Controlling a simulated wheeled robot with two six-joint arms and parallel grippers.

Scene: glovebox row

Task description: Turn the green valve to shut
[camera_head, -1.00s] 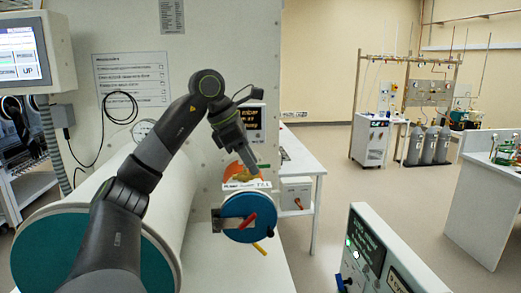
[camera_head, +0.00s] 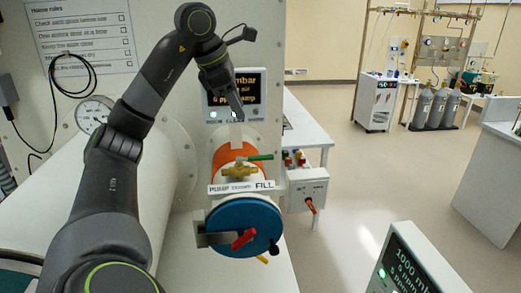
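The green valve handle (camera_head: 256,157) sits on a brass valve body (camera_head: 240,171) on top of a small orange and white cylinder. The handle points right in the picture, toward the FILL side. A label strip (camera_head: 241,187) in front reads PUMP, CLOSED, FILL from left to right. My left gripper (camera_head: 238,116) hangs above and slightly left of the handle, pointing down, with a visible gap between them. It is seen edge-on, so its opening cannot be judged. My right gripper is not in view.
The cylinder ends in a blue round door (camera_head: 244,227) with a red handle (camera_head: 243,239). A lit display (camera_head: 237,95) is behind my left gripper. A pressure gauge (camera_head: 94,115) is at left. A white side table (camera_head: 307,123) and open floor lie to the right.

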